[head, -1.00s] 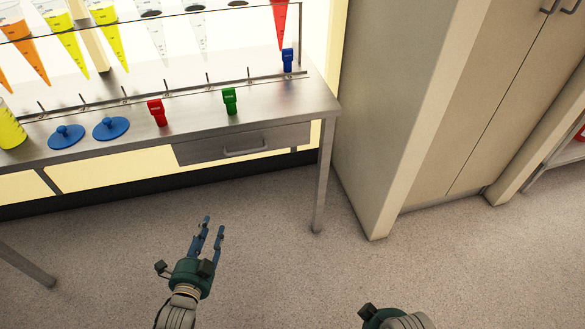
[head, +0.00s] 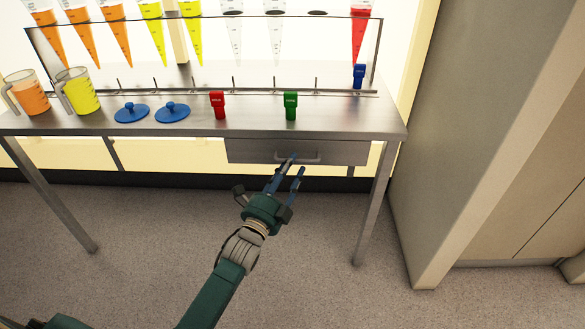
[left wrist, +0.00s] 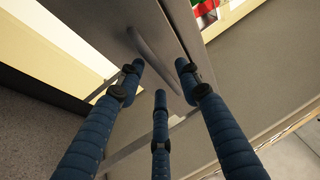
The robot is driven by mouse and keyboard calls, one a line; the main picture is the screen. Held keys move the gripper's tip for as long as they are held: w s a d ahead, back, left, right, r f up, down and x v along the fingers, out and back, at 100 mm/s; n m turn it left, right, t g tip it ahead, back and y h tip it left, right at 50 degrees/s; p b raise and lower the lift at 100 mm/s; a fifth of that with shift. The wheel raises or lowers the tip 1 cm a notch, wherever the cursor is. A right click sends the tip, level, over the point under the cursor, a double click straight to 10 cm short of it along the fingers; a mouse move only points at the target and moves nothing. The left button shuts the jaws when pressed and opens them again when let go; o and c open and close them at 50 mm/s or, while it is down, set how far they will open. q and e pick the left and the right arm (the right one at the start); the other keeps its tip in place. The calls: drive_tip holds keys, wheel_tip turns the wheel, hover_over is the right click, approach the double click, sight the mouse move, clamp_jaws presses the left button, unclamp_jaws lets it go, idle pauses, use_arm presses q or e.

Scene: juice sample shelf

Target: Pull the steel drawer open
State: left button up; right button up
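The steel drawer (head: 345,152) is shut, its front flush under the right part of the steel table. Its bar handle (head: 312,160) is partly covered by my left fingers in the head view. My left gripper (head: 296,164) reaches up from below, fingertips at the handle. In the left wrist view the gripper (left wrist: 159,76) has its three blue fingers spread. The handle (left wrist: 148,48) runs slantwise across the gap between the fingertips, close to them; I cannot tell whether they touch it. My right gripper is not in view.
The steel table (head: 190,127) carries a red clip (head: 218,105), a green clip (head: 290,106), two blue lids (head: 172,113) and two jugs (head: 84,92). A rack holds coloured cones behind. A table leg (head: 374,205) and a beige cabinet (head: 450,150) stand to the right.

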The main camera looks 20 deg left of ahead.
use_arm(q)
drive_tip(key=shift+w, duration=0.55)
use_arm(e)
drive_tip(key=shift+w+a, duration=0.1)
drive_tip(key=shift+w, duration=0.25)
use_arm(q)
clamp_jaws()
drive_tip(key=shift+d, duration=0.1)
